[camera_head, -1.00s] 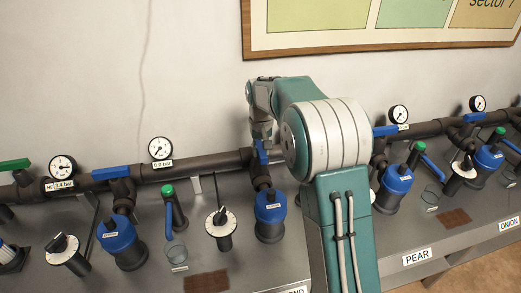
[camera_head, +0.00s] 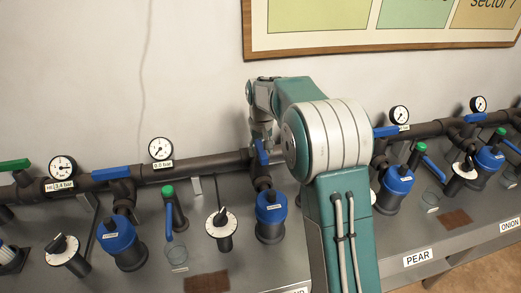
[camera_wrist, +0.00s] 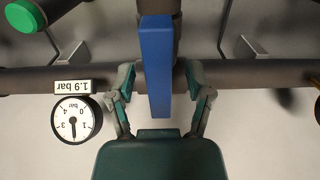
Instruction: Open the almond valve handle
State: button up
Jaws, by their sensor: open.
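The blue valve handle (camera_head: 262,152) at my gripper stands crosswise to the dark pipe. In the wrist view the blue handle (camera_wrist: 155,65) runs up and down between my two fingers. My gripper (camera_wrist: 157,78) is open around it, one finger on each side; whether either finger touches it I cannot tell. In the head view my gripper (camera_head: 262,132) is small and partly hidden by my arm.
A gauge (camera_wrist: 75,117) labelled 1.9 bar sits beside the handle. The pipe (camera_head: 205,167) runs along the wall. To the left, another blue handle (camera_head: 110,173) lies along the pipe. Blue-topped filters (camera_head: 270,215), dials (camera_head: 221,222) and green-capped valves (camera_head: 168,192) crowd the bench.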

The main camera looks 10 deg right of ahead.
aim_at(261, 149)
notch_tip(261, 149, up, 12)
dwell(0.4)
jog(key=shift+w, duration=0.1)
notch_tip(261, 149, up, 3)
jog(key=shift+f, duration=0.1)
dwell(0.4)
